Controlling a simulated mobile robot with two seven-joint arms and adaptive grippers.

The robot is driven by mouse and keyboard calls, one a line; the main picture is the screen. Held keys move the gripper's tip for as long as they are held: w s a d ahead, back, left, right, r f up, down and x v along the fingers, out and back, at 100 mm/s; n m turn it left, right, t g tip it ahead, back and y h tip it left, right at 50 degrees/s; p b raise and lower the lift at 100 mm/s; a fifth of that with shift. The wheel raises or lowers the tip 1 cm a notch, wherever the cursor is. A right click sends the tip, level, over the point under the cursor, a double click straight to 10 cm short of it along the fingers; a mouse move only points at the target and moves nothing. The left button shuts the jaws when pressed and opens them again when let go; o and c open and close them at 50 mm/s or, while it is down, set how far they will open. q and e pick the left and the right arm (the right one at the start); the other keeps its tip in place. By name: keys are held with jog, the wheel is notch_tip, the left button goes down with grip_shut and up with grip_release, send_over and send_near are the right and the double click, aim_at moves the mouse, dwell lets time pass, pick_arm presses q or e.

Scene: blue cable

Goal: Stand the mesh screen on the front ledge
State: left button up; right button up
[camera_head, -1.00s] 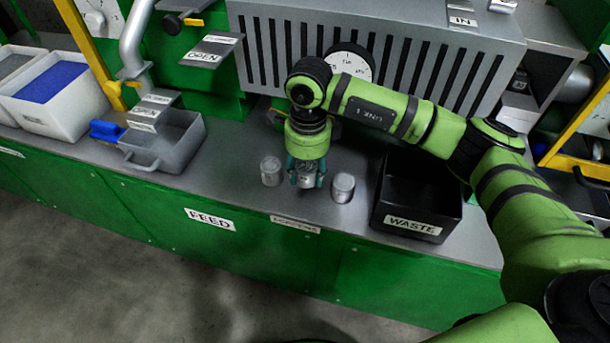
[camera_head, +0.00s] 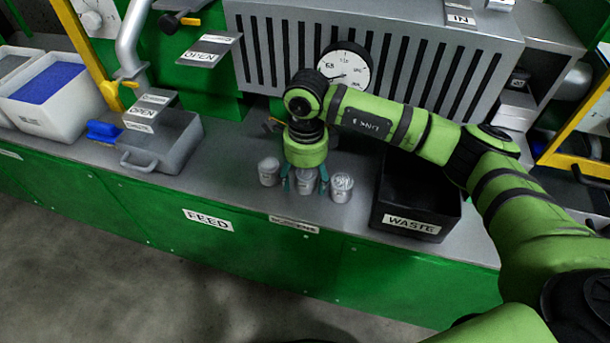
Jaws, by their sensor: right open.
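Three small grey cylinders stand in a row on the grey front ledge (camera_head: 245,195), above a partly legible label. The left one (camera_head: 268,172) and the right one (camera_head: 342,187) stand free; the right one has a mesh-like pattern on top. My right gripper (camera_head: 305,183) points down over the middle cylinder (camera_head: 305,181). Its teal fingers are spread on either side of that cylinder, with small gaps. The gripper body hides part of its top. I cannot tell for certain which cylinder is the mesh screen. My left gripper is not in view.
A black WASTE bin (camera_head: 415,222) stands close on the right. A grey handled tray (camera_head: 165,150), a blue-handled tool (camera_head: 103,131) and a white bin (camera_head: 60,105) are on the left. A slotted grey housing with a round gauge (camera_head: 344,67) stands behind my arm.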

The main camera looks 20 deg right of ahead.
aim_at(305, 173)
notch_tip(305, 173, up, 12)
jog(key=shift+r, duration=0.15)
dwell(0.4)
